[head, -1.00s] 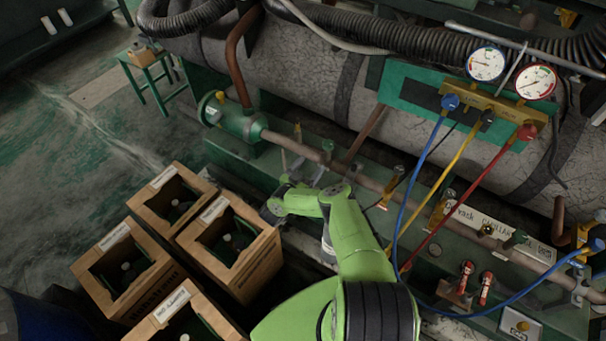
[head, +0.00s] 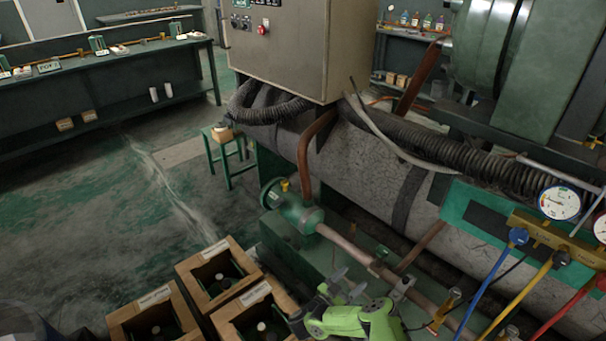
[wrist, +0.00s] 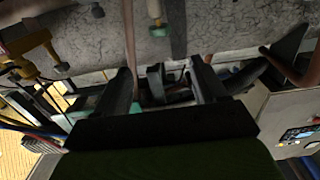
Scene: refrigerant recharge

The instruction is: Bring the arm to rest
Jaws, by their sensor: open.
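My green arm shows at the bottom of the head view, with my gripper (head: 346,287) at its end. The gripper is in front of the green-ended pipe fitting and close to the wooden crates. In the wrist view my gripper (wrist: 160,85) has its two dark fingers apart, with no object held between them. Behind the fingers are a grey cracked cylinder and a copper pipe. Most of the arm is below the head view's lower edge.
Wooden crates (head: 216,274) holding cylinders stand left of my gripper. A copper pipe (head: 345,243) runs just behind it. The gauge manifold (head: 560,240) with blue, yellow and red hoses is at right. A green stool (head: 226,155) stands farther back. The floor at left is open.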

